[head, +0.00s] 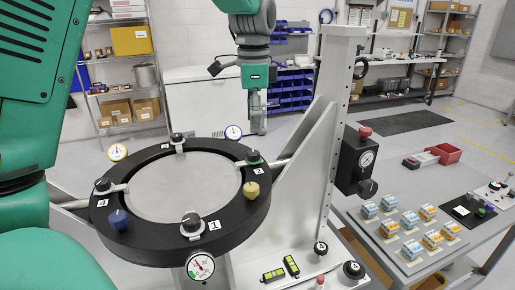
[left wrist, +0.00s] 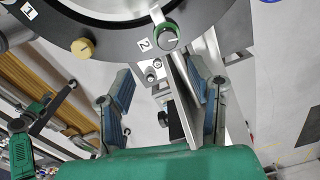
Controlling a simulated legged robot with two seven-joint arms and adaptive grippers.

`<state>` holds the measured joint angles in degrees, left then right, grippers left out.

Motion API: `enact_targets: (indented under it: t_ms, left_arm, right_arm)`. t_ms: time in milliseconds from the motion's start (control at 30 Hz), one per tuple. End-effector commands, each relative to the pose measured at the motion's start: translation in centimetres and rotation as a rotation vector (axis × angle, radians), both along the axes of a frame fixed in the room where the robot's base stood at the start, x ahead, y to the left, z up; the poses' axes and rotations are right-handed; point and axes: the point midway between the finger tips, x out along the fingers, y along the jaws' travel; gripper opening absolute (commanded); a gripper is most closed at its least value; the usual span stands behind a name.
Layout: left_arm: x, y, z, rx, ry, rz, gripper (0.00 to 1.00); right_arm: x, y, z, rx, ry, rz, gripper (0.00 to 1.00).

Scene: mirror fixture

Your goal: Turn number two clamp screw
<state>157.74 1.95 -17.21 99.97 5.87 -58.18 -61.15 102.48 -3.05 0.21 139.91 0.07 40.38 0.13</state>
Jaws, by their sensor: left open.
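The mirror fixture is a black ring (head: 230,215) around a pale round plate (head: 185,185), with several clamp screws and number labels on it. In the left wrist view this knob (left wrist: 167,36) is beside the label 2 (left wrist: 143,44). My left gripper (head: 257,122) points down behind and above the ring in the head view. In the left wrist view its fingers (left wrist: 158,68) are spread and empty, with the knob ahead of them and apart from them. My right gripper is not seen.
A tall grey upright (head: 338,90) with a sloping brace stands right of the ring. A yellow knob (head: 251,190), a blue knob (head: 118,219) and dial gauges (head: 200,266) surround the ring. A side table (head: 470,225) holds several small blocks.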

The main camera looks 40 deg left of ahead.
Motion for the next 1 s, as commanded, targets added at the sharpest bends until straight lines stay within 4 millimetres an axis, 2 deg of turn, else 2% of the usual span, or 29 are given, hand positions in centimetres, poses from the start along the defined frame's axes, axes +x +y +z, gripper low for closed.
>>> enact_targets:
  t_ms: [33,100,300,533,833,867,900,967,1000]
  left_arm:
    - [0.0,0.2,-1.4,-0.004,0.009,0.002,0.48]
    - [0.1,0.2,-3.0,-0.003,0.008,0.002,0.48]
    - [-0.1,-0.7,-6.1,0.005,0.005,0.000,0.48]
    - [0.1,-1.6,-8.0,0.012,0.003,-0.001,0.48]
    - [0.0,-0.2,-8.6,0.001,0.002,0.000,0.48]
    - [0.0,0.0,-8.6,0.000,0.000,0.000,0.41]
    - [-0.1,0.1,-8.6,-0.001,0.000,0.001,0.27]
    - [-0.1,0.2,-8.7,-0.003,0.000,0.001,0.05]
    - [-0.1,0.2,-8.7,-0.002,0.001,0.001,0.00]
  right_arm:
    - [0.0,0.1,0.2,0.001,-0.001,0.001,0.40]
    - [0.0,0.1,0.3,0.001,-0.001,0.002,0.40]
    - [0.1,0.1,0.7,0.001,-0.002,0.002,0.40]
    - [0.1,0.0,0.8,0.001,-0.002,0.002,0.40]
    - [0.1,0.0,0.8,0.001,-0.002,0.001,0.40]
    - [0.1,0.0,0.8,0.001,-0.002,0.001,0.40]
    - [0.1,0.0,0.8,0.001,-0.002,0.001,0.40]
    - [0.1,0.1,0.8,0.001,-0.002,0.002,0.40]
    - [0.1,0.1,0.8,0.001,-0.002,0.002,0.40]
